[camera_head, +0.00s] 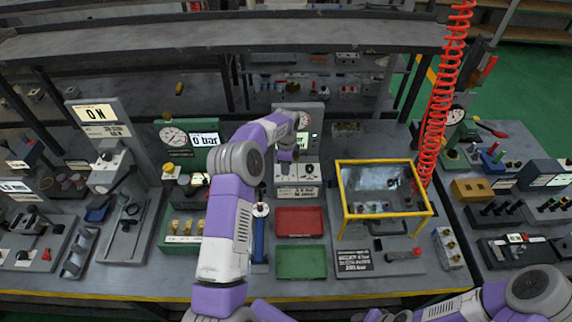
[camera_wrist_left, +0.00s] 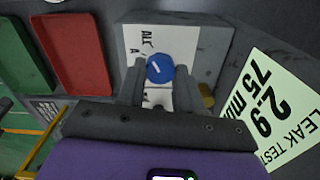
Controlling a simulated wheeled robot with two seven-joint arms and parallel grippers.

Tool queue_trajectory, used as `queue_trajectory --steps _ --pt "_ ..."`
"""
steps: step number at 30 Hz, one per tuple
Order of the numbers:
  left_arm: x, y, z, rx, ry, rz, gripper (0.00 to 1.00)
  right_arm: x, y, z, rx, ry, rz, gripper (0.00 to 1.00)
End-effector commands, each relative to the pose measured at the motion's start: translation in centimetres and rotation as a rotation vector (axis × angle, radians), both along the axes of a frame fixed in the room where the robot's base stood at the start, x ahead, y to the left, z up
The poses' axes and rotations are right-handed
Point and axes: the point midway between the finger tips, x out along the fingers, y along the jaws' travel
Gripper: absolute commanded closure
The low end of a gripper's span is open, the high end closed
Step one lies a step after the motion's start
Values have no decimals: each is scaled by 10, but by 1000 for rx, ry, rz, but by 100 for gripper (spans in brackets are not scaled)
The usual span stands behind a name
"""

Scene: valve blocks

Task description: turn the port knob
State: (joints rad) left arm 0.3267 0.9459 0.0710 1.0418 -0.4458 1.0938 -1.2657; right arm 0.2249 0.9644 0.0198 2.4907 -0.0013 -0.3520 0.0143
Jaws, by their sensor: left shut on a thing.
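The knob (camera_wrist_left: 160,68) is round and blue with a white pointer line, on a white-labelled panel of a grey block (camera_wrist_left: 205,45). In the head view this block (camera_head: 297,173) stands behind the red tray. My left gripper (camera_wrist_left: 160,80) has its two grey fingers on either side of the knob, shut on it. In the head view my left gripper (camera_head: 285,158) points down at the block, and its fingertips and the knob are mostly hidden. Only links of my right arm show at the bottom right; its gripper is out of view.
A red tray (camera_head: 299,222) and a green tray (camera_head: 301,262) lie in front of the block. A leak test display (camera_wrist_left: 268,108) stands close beside the gripper. A yellow-framed clear box (camera_head: 383,180) is to the right. A shelf (camera_head: 230,38) runs behind the bench.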

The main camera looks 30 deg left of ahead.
Motion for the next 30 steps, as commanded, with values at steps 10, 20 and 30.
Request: queue_trajectory --steps 10,20,30 --pt "1 -1 1 -1 -5 -16 95 0 0 0 0 0 0 57" --pt "1 -1 1 -1 -3 -15 39 0 0 0 0 0 0 57" --pt "1 0 6 0 -2 -13 39 0 0 0 0 0 0 57"
